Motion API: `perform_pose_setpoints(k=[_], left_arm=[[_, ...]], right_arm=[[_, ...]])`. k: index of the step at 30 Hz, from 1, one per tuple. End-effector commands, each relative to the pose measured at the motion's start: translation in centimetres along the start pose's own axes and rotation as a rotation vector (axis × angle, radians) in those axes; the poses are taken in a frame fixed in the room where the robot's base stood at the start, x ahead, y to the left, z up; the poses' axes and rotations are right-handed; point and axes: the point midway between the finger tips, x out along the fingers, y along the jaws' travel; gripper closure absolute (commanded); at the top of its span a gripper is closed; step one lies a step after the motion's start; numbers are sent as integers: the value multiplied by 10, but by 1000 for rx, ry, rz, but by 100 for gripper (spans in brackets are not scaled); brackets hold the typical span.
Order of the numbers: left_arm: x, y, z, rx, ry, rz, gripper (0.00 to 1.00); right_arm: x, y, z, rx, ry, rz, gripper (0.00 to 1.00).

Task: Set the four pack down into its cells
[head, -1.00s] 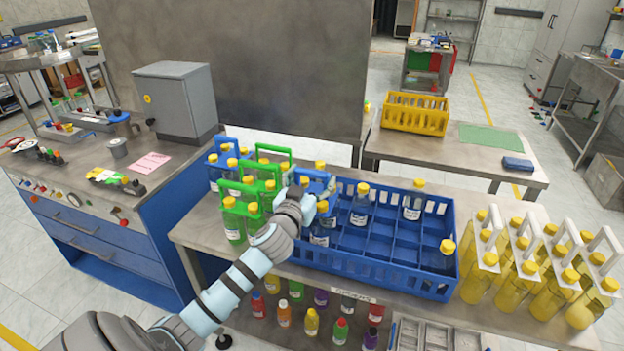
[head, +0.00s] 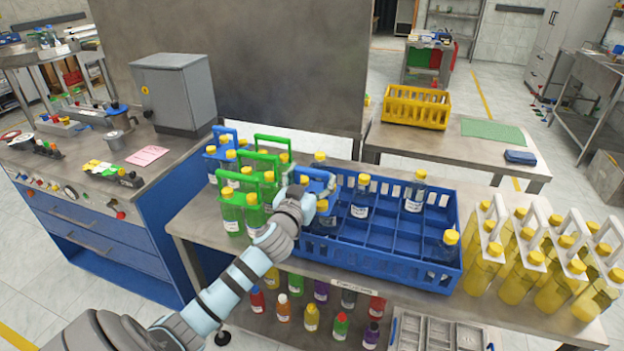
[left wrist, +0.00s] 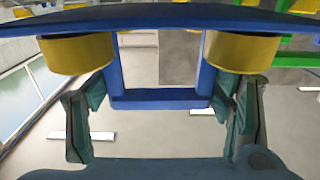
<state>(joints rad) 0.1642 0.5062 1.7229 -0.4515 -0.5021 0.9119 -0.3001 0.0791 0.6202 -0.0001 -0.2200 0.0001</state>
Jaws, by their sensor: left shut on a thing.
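The four pack (head: 318,178), a blue carrier with yellow-capped clear bottles, is at the left end of the blue crate (head: 390,268). My left gripper (head: 310,190) is shut on its handle. In the left wrist view the blue handle (left wrist: 160,100) lies between the fingers of the left gripper (left wrist: 160,118), with two yellow caps beyond. My arm and the crate wall hide the pack's lower part, so I cannot tell how deep it sits in the cells. My right gripper is not in view.
Single bottles stand in other crate cells, one near the middle (head: 360,198) and one at the back (head: 415,192). Green carriers (head: 262,180) with bottles stand close to the crate's left. Yellow bottle packs (head: 530,255) stand to its right. Several crate cells are empty.

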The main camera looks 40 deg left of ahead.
Motion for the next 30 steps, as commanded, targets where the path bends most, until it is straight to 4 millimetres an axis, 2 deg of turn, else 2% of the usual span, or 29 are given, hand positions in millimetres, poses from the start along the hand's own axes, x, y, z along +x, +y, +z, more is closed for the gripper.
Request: perform_pose_setpoints(k=[11, 12, 16, 26, 30], left_arm=[[0, 1, 5, 0, 6, 2, 87], [0, 1, 4, 0, 6, 2, 23], [0, 1, 4, 0, 6, 2, 2], [0, 0, 8, 0, -4, -1, 2], [-13, 0, 8, 3, -3, 0, 2]], right_arm=[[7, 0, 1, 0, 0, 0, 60], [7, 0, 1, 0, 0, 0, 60], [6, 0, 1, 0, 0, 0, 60], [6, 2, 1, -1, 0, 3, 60], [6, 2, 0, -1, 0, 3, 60]])
